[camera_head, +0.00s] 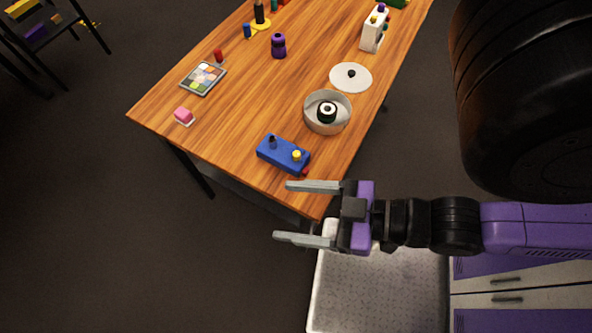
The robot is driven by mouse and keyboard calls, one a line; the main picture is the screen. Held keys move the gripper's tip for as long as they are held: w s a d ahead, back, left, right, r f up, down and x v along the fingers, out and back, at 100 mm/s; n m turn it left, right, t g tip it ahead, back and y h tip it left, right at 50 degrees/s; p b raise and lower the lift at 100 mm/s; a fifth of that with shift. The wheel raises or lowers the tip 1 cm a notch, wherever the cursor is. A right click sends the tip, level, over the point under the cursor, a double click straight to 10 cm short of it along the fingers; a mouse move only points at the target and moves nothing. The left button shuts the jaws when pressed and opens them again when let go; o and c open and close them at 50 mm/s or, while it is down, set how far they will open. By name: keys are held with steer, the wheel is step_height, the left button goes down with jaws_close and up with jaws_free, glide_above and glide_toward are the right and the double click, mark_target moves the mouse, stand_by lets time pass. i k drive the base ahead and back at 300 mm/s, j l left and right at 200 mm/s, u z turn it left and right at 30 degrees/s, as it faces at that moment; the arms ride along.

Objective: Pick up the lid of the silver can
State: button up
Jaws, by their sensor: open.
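A pale round lid (339,72) with a small black knob lies flat on the table, just beyond the open silver can (312,122) and slightly to its right. The can stands upright with a round black-and-white object (327,112) inside it. My gripper (284,211) is open and empty, with its two grey fingers spread and pointing left. In the picture it is below the can and lid, near the table's front corner and well apart from them. Nothing covers the lid.
A blue box with knobs (283,155) stands on the wooden table (240,130) between my gripper and the can. A white device (373,32) stands behind the lid. A purple object (279,46), a color palette (203,78) and a pink block (184,116) are further left.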

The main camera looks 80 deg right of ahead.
mark_target(349, 76)
steer(key=k+j, duration=0.1)
steer(key=k, duration=0.25)
steer(key=k+z, duration=0.1)
steer(key=z, duration=1.5)
steer(key=u, duration=0.45)
